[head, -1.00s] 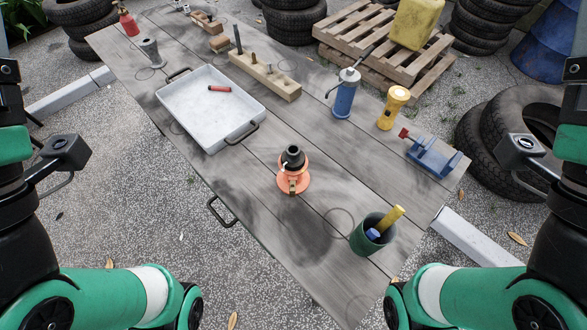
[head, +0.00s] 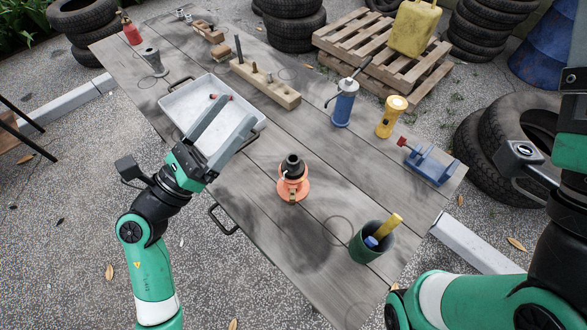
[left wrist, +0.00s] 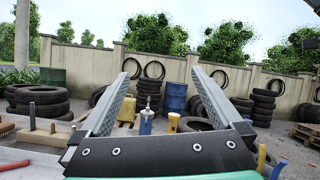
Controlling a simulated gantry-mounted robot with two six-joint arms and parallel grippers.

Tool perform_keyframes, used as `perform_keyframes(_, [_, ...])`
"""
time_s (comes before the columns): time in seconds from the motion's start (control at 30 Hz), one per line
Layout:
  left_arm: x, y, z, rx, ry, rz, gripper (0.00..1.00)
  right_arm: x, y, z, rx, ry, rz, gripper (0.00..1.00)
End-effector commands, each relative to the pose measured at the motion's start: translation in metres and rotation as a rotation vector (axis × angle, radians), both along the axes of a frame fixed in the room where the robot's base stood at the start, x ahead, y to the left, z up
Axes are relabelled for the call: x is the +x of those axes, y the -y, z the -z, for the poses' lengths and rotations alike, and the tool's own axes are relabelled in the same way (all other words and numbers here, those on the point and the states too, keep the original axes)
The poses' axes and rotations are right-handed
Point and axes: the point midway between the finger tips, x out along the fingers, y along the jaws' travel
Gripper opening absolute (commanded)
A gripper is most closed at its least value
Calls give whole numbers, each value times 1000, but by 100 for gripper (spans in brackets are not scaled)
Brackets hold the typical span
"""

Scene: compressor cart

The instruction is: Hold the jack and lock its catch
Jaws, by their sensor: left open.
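The jack (head: 292,187) stands upright on the wooden table, with an orange-red body and a black top. A small brass-coloured part, perhaps the catch, shows on its front side. My left gripper (head: 232,112) is open and empty, over the white tray to the left of the jack and apart from it. In the left wrist view its two fingers (left wrist: 160,100) are spread with nothing between them; the jack does not show there. My right arm is at the right edge of the head view, but its gripper is out of view.
The white tray (head: 172,104) holds a red-handled item. A green cup (head: 362,247) with a yellow-handled tool stands near the front right. A blue canister (head: 344,108), a yellow flashlight (head: 391,116), a blue vise (head: 430,165) and a wooden block (head: 265,84) stand farther back. Table around the jack is clear.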

Motion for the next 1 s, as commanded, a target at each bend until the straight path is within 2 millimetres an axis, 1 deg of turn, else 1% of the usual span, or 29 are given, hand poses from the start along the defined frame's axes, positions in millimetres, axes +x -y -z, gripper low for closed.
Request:
perform_keyframes(0.03, [4, 4, 28, 88, -33, -1, 100, 0, 0, -1, 0, 0, 0, 100])
perform_keyframes(0.07, [5, 7, 46, 144, -51, 0, 100, 0, 0, -1, 0, 0, 0, 100])
perform_keyframes(0.1, [6, 11, 68, 217, -76, 7, 100, 0, 0, -1, 0, 0, 0, 100])
perform_keyframes(0.17, [4, 15, 103, 322, -115, 23, 100, 0, 0, -2, 0, 0, 0, 100])
perform_keyframes(0.2, [2, 16, 125, 386, -140, 36, 100, 0, 0, -2, 0, 0, 0, 100])
perform_keyframes(0.27, [-2, 17, 156, 474, -176, 60, 100, 0, 0, -3, 0, 0, 0, 100])
perform_keyframes(0.3, [-6, 18, 175, 526, -199, 78, 100, 0, 0, -3, 0, 0, 0, 100])
perform_keyframes(0.4, [-16, 17, 211, 627, -247, 119, 100, 0, 0, -3, 0, 0, 0, 100])
perform_keyframes(0.5, [-23, 16, 233, 687, -274, 148, 100, 0, 0, -3, 0, 0, 0, 100])
perform_keyframes(0.6, [-27, 15, 243, 712, -289, 163, 100, 0, 0, -4, 0, 0, 0, 100])
perform_keyframes(0.73, [-28, 16, 245, 717, -290, 165, 100, 0, 0, -3, 0, 0, 0, 100])
perform_keyframes(0.83, [-25, 19, 247, 716, -288, 164, 100, 0, 0, 2, 0, 0, 0, 100])
perform_keyframes(1.0, [-14, 36, 256, 716, -287, 166, 100, 0, 0, 19, 0, 0, 0, 100])
